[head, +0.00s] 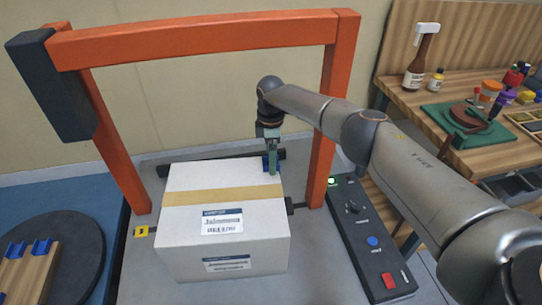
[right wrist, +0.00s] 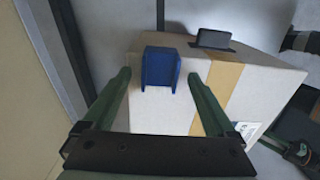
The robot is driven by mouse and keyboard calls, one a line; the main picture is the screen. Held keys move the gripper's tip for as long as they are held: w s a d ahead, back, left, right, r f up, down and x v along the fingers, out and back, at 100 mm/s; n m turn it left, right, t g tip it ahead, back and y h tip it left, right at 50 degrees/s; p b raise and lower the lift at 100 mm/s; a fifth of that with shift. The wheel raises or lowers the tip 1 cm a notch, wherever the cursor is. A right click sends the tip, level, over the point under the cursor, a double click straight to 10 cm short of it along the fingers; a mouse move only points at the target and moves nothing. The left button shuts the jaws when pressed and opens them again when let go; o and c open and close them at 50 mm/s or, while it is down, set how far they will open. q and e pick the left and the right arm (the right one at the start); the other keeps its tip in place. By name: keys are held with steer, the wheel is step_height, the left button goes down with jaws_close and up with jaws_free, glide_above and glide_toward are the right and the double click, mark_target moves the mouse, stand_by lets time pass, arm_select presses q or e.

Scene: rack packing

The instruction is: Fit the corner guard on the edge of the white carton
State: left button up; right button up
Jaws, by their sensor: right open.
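The white carton (head: 200,196) stands on a grey table under an orange frame, with a tan tape strip across its top. It also shows in the right wrist view (right wrist: 262,88). A blue corner guard (right wrist: 160,66) sits at the carton's far edge, beside the tape strip. In the head view only a bit of the guard shows at the far right corner, partly hidden by my gripper. My right gripper (right wrist: 158,76) is open, one finger on each side of the guard, with gaps between. Whether the guard is fully seated cannot be told. My left gripper is out of view.
The orange frame (head: 200,40) arches over the carton. A control panel (head: 372,240) lies to the right. More blue guards (head: 41,247) sit on a wooden block on a round black stand at the left. A workbench (head: 420,98) with bottles stands at the right.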

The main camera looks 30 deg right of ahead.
step_height(320, 180, up, 8)
steer(key=shift+f, duration=0.2)
stand_by(0.3)
steer(key=shift+s+f, duration=0.1)
stand_by(0.4)
